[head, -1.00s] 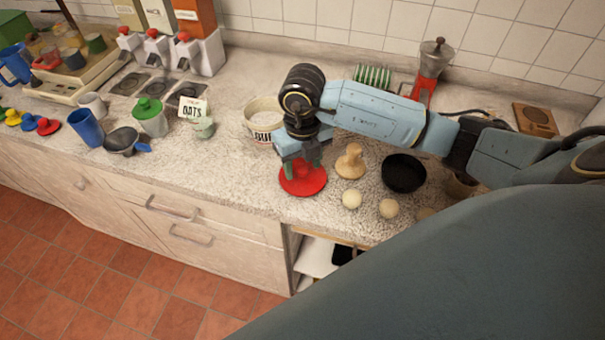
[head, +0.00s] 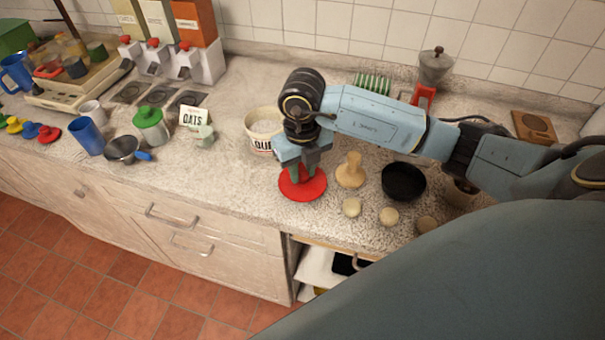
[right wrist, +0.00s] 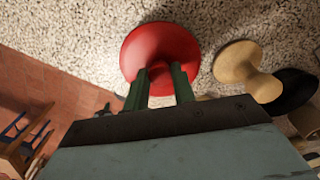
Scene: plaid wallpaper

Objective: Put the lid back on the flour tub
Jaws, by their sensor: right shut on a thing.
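The red lid (head: 303,184) is at the front of the counter, below and right of the flour tub in the head view. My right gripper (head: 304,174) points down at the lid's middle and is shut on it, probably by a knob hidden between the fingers. The right wrist view shows the red disc (right wrist: 160,45) in front of the two green fingers (right wrist: 160,82). I cannot tell whether the lid touches the counter. The white flour tub (head: 258,143) stands open behind, partly hidden by my right wrist; only part of its lettering shows. My left gripper is not in view.
Right of the lid are a wooden knobbed piece (head: 350,171), a black bowl (head: 404,181) and several pale balls (head: 389,217). An oats sign (head: 193,116) and a green-lidded jar (head: 151,127) stand left of the tub. Counter left of the lid is clear.

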